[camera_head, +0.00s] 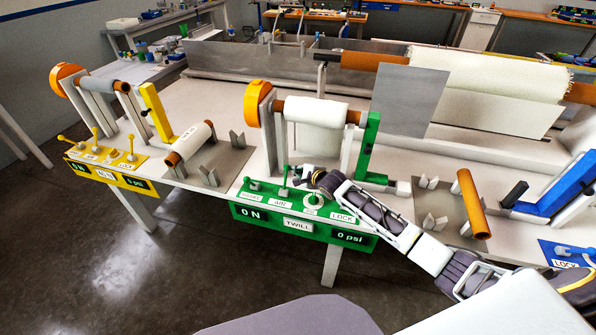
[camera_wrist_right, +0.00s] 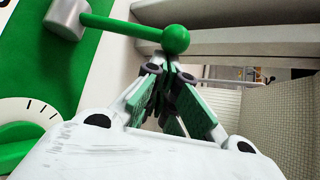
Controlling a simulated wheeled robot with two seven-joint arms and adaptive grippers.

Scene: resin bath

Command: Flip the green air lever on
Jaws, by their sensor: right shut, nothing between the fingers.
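The green air lever (camera_head: 284,181) stands above the AIR label on the green control panel (camera_head: 240,195), left of my right gripper (camera_head: 303,176). In the right wrist view a green lever (camera_wrist_right: 135,29) with a round ball end rises from a grey base on the panel. It appears to be the air lever, though no label shows there. My right gripper also shows in the wrist view (camera_wrist_right: 170,72), shut and empty, with its fingertips close to the ball. I cannot tell whether they touch it. My left gripper is not in view.
Another green lever (camera_head: 253,184) stands to the left on the panel. A green-pointer dial (camera_wrist_right: 18,140) lies beside the lever. The panel's display reads 0 psi. A white fabric roll (camera_head: 312,110) stands behind, and a green upright bracket (camera_head: 368,150) stands right of it.

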